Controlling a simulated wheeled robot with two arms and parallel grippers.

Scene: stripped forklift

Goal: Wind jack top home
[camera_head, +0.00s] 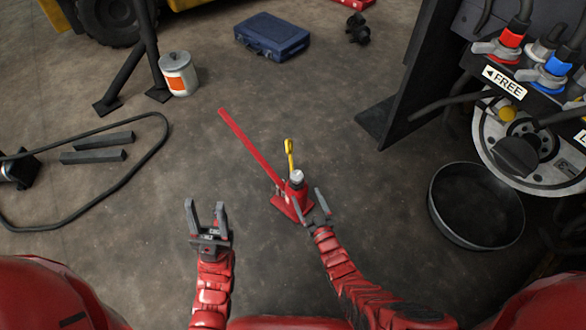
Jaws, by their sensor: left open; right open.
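A red bottle jack (291,200) stands upright on the concrete floor near the middle of the head view. Its pale round top (297,176) faces up, and a long red handle (250,145) slants from it up to the left. A yellow part (289,154) sticks up just behind the top. My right gripper (308,200) is open at the jack's right side, with its fingers on either side of the jack's near edge; I cannot tell whether they touch it. My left gripper (205,212) is open and empty, left of the jack, fingers pointing away from me.
A black round pan (476,206) lies on the right beside the forklift panel with hoses (510,80). A white can (179,74), a blue case (272,37) and a black belt loop (150,170) lie around. The floor between the grippers is clear.

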